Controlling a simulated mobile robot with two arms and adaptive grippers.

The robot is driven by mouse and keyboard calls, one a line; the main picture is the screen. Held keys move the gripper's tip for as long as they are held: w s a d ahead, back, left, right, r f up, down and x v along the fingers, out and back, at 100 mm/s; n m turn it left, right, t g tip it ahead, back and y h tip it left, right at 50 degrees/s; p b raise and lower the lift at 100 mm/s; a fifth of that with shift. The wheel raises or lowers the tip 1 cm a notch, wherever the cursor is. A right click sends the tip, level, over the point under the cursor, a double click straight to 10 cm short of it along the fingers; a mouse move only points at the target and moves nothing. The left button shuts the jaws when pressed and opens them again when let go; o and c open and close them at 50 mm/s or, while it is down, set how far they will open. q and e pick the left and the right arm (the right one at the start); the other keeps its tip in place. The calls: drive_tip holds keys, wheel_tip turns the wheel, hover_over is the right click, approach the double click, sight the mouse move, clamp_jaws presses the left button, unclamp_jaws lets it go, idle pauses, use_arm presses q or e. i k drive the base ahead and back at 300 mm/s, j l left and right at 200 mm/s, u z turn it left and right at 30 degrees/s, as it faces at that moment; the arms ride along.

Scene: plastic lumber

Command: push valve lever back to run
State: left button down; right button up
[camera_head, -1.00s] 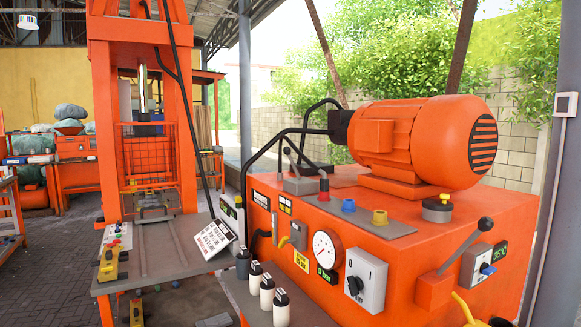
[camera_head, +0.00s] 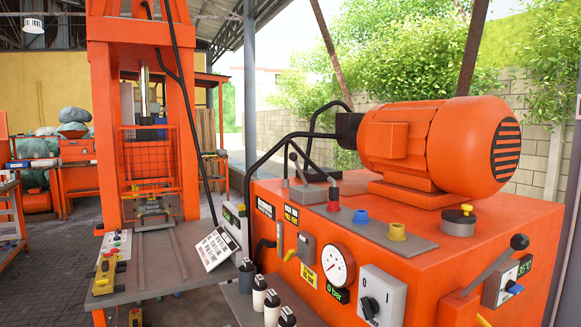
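A longer grey lever (camera_head: 490,267) with a black ball leans up and to the right from an orange bracket at the front right. No "run" mark is readable. Neither of my grippers is in view.
The orange motor (camera_head: 430,145) sits on the unit. The front carries a pressure gauge (camera_head: 338,265), a "0 bar" display (camera_head: 337,293) and a 0/1 switch box (camera_head: 377,297). Several dark-capped bottles (camera_head: 272,307) stand before it. An orange press (camera_head: 106,110) with a mesh guard stands left.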

sight(293, 156)
drive_tip(key=i+j+z, duration=0.1)
drive_tip(key=i, duration=0.85)
